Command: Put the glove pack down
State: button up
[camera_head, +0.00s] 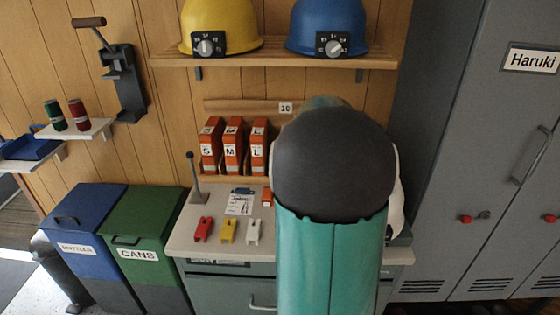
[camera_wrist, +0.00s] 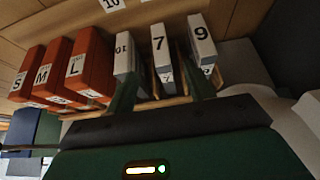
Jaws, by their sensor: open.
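Three orange packs marked S (camera_head: 211,145), M (camera_head: 233,146) and L (camera_head: 258,146) stand in a wooden rack on the wall; they also show in the wrist view (camera_wrist: 92,65). To their right in the wrist view are white-faced packs marked 10 (camera_wrist: 123,52), 7 (camera_wrist: 160,45) and 9 (camera_wrist: 202,42). My gripper (camera_wrist: 162,72) is open, its two green fingers on either side of the 7 pack. I cannot tell whether they touch it. The 7 pack appears to stand in the rack between wooden dividers. My arm hides the gripper and white packs in the head view.
Below the rack is a counter (camera_head: 184,240) with red, yellow and white small items (camera_head: 227,231) and a lever (camera_head: 195,180). A helmet shelf (camera_head: 270,61) is above. Bins (camera_head: 148,240) stand left, grey lockers (camera_head: 480,170) right.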

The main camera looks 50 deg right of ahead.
jog(key=a+r+m+y, duration=0.1)
jog(key=a+r+m, duration=0.1)
jog(key=a+m, duration=0.7)
jog(key=a+r+m+y, duration=0.1)
jog(key=a+r+m, duration=0.25)
jog(key=a, duration=0.95)
jog(key=s+a+f+m+g+y, duration=0.1)
jog(key=s+a+m, duration=0.3)
jog(key=a, duration=0.5)
jog(key=s+a+f+m+y, duration=0.3)
jog(key=s+a+m, duration=0.2)
jog(key=a, duration=0.4)
jog(key=s+a+f+m+g+y, duration=0.1)
jog(key=s+a+m, duration=0.4)
jog(key=a, duration=0.5)
jog(key=shift+s+f+g+y, duration=0.3)
jog(key=shift+s+f+y, duration=0.3)
jog(key=shift+y, duration=0.4)
jog(key=c, duration=0.4)
jog(key=shift+o, duration=0.2)
jog(key=shift+d, duration=0.15)
